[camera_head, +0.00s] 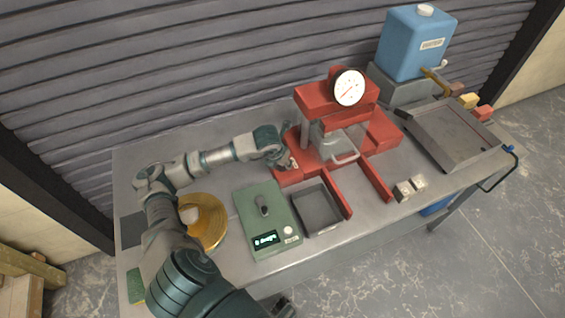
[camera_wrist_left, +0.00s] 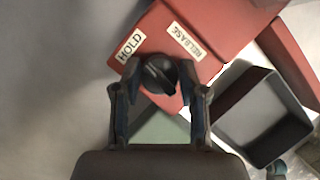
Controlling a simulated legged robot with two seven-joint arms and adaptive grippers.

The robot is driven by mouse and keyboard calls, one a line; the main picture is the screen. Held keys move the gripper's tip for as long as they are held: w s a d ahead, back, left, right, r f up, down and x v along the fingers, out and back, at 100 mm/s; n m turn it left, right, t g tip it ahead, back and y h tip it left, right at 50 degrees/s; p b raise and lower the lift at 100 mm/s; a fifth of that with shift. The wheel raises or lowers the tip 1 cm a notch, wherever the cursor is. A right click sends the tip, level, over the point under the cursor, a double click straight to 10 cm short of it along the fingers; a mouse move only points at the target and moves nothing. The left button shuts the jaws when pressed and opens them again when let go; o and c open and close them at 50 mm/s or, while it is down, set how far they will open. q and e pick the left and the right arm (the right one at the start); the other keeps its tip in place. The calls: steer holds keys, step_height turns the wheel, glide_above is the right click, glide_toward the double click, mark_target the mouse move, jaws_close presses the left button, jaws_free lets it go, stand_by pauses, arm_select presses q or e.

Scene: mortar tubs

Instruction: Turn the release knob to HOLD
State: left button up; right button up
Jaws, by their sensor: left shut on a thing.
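The black release knob (camera_wrist_left: 158,74) sits on the red press base (camera_wrist_left: 205,22) in the left wrist view. A HOLD label (camera_wrist_left: 130,46) is to its upper left and a RELEASE label (camera_wrist_left: 185,41) to its upper right. I cannot tell clearly which label the knob points to. My left gripper (camera_wrist_left: 160,88) is shut on the knob, one finger on each side. In the head view my left gripper (camera_head: 288,162) is at the left front of the red press (camera_head: 312,97), hiding the knob. A dark part at the bottom edge may be my right gripper (camera_head: 284,307).
A green scale (camera_head: 250,215) and a dark tray (camera_head: 318,212) stand in front of the press. A brass bowl (camera_head: 215,222) is on the left. A blue water tank (camera_head: 412,45) stands at the back right, behind a grey slab unit (camera_head: 455,140). Small blocks (camera_head: 404,190) lie near the front edge.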

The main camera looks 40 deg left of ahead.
arm_select(q)
steer(key=shift+s+d+f+n, duration=0.1)
steer(key=shift+s+f+n, duration=0.1)
steer(key=shift+f+n, duration=0.3)
arm_select(e)
steer(key=shift+w+r, duration=0.3)
steer(key=shift+r, duration=0.05)
arm_select(q)
steer(key=shift+r, duration=0.15)
steer(key=o, duration=1.1)
steer(key=shift+o, duration=0.2)
steer(key=shift+r, duration=0.1)
arm_select(e)
steer(key=shift+w+a+r, duration=0.1)
arm_select(q)
steer(key=shift+w, duration=0.1)
steer(key=shift+r, duration=0.2)
steer(key=v, duration=1.1)
steer(key=shift+r, duration=0.2)
steer(key=shift+d+r, duration=0.1)
